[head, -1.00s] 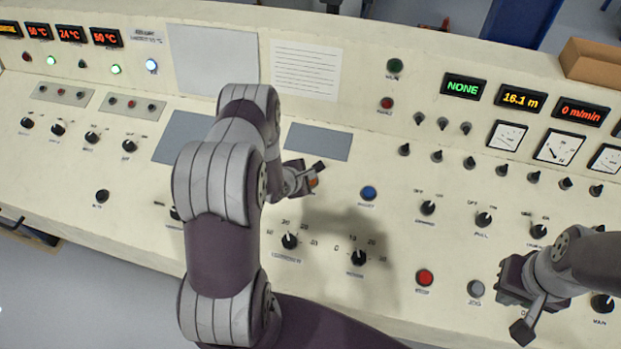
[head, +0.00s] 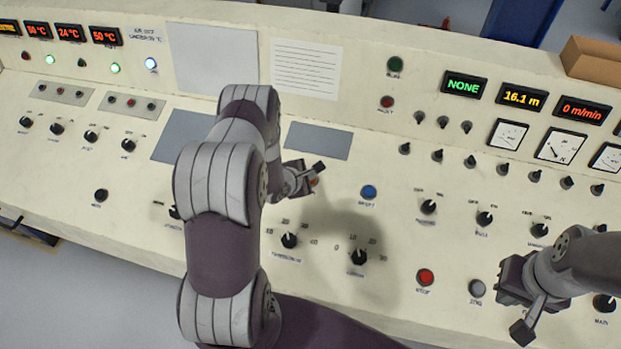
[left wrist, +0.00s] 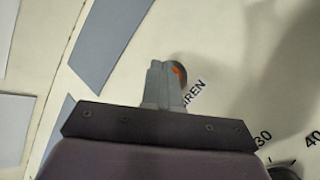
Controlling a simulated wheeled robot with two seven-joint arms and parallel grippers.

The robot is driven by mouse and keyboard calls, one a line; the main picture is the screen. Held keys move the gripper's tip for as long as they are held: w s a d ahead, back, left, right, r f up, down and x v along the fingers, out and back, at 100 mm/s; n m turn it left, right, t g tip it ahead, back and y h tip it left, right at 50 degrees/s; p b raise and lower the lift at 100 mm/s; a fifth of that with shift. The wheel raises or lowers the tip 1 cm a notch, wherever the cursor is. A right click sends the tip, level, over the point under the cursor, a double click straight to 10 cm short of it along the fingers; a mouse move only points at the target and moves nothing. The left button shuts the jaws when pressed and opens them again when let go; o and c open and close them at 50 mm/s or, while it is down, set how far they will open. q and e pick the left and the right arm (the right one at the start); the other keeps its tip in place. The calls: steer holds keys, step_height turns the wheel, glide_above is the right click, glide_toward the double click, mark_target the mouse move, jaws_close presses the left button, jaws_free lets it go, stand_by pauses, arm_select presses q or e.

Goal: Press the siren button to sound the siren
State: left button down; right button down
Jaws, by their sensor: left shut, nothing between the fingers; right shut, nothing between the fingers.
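The siren button (head: 315,181) is a small orange button on the cream console panel, mostly hidden by my left gripper in the head view. In the left wrist view, an orange part of the button (left wrist: 179,73) shows just beside the fingertips, with a partly covered label ending in "REN" below it. My left gripper (head: 304,173) is shut and empty, right at the button; its closed fingers (left wrist: 162,82) overlap the button's edge in the wrist view. I cannot tell whether they touch or press it. My right gripper (head: 524,328) is shut and empty over the console's right front.
A blue button (head: 368,192) sits right of the siren button. Two rotary knobs (head: 289,240) (head: 358,257) lie in front of it. A red button (head: 425,277) and a grey button (head: 477,288) are near my right gripper. Flat grey plates (head: 319,141) lie behind.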

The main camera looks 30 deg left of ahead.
arm_select(q)
steer(key=shift+w+f+b, duration=0.1)
steer(key=shift+f+b, duration=0.3)
steer(key=shift+f, duration=0.05)
stand_by(0.6)
steer(key=shift+r, duration=0.1)
steer(key=shift+s+r+p, duration=0.2)
steer(key=shift+r+p, duration=0.55)
steer(key=shift+p, duration=0.15)
steer(key=shift+r, duration=0.1)
steer(key=r+p, duration=0.2)
steer(key=s+r+p, duration=0.1)
steer(key=r+p, duration=0.1)
steer(key=shift+d+r+p, duration=0.15)
steer(key=shift+r+p, duration=0.15)
steer(key=shift+r, duration=0.05)
stand_by(0.6)
